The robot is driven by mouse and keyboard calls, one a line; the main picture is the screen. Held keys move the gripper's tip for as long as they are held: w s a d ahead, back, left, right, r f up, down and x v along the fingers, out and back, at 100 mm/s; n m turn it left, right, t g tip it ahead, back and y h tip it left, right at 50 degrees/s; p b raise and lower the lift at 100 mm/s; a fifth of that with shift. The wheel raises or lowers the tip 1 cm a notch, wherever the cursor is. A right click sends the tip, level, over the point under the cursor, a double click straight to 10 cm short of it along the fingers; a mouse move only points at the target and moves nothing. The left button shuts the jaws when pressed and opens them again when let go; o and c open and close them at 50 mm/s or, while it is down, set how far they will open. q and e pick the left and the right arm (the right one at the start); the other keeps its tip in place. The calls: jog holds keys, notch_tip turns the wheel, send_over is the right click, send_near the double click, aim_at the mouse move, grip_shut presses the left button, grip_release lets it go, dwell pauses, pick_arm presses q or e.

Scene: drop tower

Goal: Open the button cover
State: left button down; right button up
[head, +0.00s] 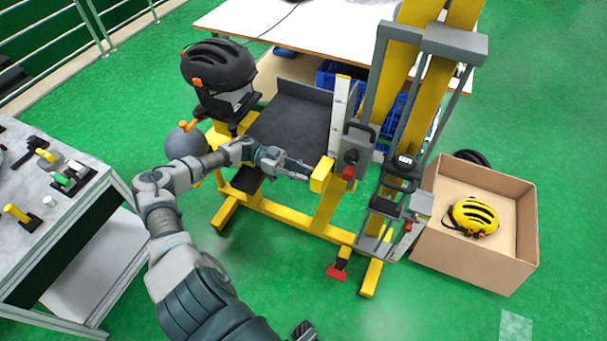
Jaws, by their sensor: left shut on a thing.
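The drop tower's grey control box (357,148) has a dark knob and a red button (348,173) at its lower end. A yellow block (321,174) sits just left of it and is likely the button cover, though its details are too small to tell. My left gripper (306,172) reaches in from the left with its fingertips at the yellow block. It looks shut on the block's left edge; the exact contact is hard to see. A dark piece at the bottom edge, likely my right gripper (304,331), is mostly out of frame.
A cardboard box (513,214) with a yellow helmet (474,217) stands right. A tool table (85,208) stands left. The green floor in front is mostly clear.

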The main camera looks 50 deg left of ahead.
dwell(0.4)
pick_arm(q)
jog(key=c, duration=1)
grip_release()
jog(key=shift+w, duration=0.1)
jog(key=shift+o, duration=0.2)
jog(key=v, duration=1.2)
jog(key=shift+f, duration=0.15)
